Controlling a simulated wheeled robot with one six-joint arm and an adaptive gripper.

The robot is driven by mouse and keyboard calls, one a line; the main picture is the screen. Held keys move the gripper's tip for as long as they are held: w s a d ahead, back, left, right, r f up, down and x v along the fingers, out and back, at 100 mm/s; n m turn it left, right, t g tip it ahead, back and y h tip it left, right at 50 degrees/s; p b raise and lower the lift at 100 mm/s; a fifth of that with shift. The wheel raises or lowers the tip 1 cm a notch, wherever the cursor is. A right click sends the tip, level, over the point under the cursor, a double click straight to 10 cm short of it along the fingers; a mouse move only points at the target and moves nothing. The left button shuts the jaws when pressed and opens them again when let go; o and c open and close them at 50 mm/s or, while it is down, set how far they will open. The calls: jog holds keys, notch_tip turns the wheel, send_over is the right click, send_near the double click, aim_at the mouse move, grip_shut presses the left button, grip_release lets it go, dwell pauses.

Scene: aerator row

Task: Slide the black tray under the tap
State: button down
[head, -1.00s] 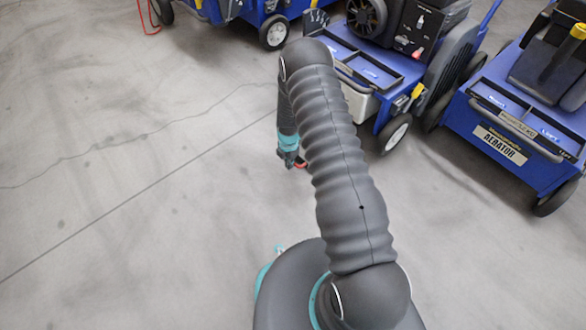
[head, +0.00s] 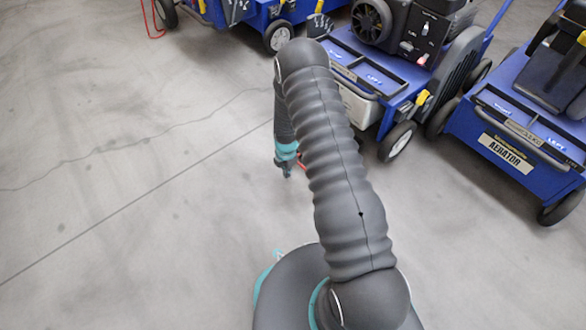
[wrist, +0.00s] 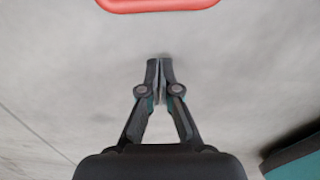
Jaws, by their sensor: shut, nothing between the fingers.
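My gripper (head: 287,170) hangs low over the bare concrete floor, left of the blue machines, partly behind my arm in the head view. In the wrist view its two dark fingers (wrist: 160,65) are shut together with nothing between them. I see no black tray that I can make out as the task's, and no tap. A red thing with rounded corners (wrist: 157,5) lies ahead of the fingertips, cut off by the top edge of the wrist view. A sliver of red (head: 302,160) shows beside my gripper in the head view, mostly hidden by my arm.
A blue aerator (head: 515,165) stands at right. Another blue machine with an engine (head: 365,65) stands at the top middle, and more blue machinery (head: 235,15) at the top left. A red cable (head: 147,18) lies at upper left. The floor (head: 120,200) at left is clear.

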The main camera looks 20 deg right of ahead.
notch_tip(320, 180, up, 10)
jog(key=p, duration=0.1)
jog(key=shift+d, duration=0.2)
jog(key=shift+w+f, duration=0.1)
